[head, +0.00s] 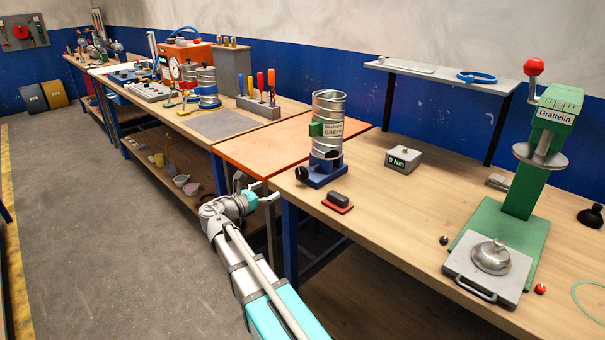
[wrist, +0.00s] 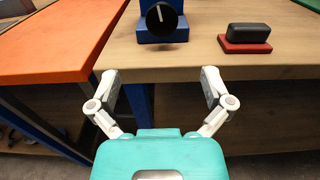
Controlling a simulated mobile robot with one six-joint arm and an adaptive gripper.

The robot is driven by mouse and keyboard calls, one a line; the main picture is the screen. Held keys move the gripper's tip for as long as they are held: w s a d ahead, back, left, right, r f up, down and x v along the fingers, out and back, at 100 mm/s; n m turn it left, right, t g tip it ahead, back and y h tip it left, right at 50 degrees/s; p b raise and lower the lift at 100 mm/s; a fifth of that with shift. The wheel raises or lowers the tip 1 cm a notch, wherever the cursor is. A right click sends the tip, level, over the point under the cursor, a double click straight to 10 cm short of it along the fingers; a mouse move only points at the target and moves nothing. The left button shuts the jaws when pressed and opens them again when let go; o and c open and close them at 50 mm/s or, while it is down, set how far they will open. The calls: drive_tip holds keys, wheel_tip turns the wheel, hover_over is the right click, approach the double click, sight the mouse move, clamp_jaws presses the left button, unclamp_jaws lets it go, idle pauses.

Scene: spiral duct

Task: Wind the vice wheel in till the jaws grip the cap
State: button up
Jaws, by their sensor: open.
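The blue vice (head: 325,176) stands near the front edge of the wooden bench. I cannot make out the cap or the vice jaws clearly. My gripper (head: 257,189) is open and empty in front of the bench edge; in the wrist view its spread fingers (wrist: 160,78) are apart from the wheel.
A black block on a red base (wrist: 247,38) lies right of the vice. A grey box reading "0 Nm" (head: 403,160) stands behind it. An orange table top (wrist: 55,40) adjoins at left. A green press (head: 525,190) stands at far right.

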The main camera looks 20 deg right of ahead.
sight(299, 173)
drive_tip(key=shift+d, duration=0.2)
drive_tip(key=x, duration=1.3)
drive_tip(key=shift+w+d, duration=0.15)
drive_tip(key=shift+d, duration=0.2)
drive_tip(key=c, duration=1)
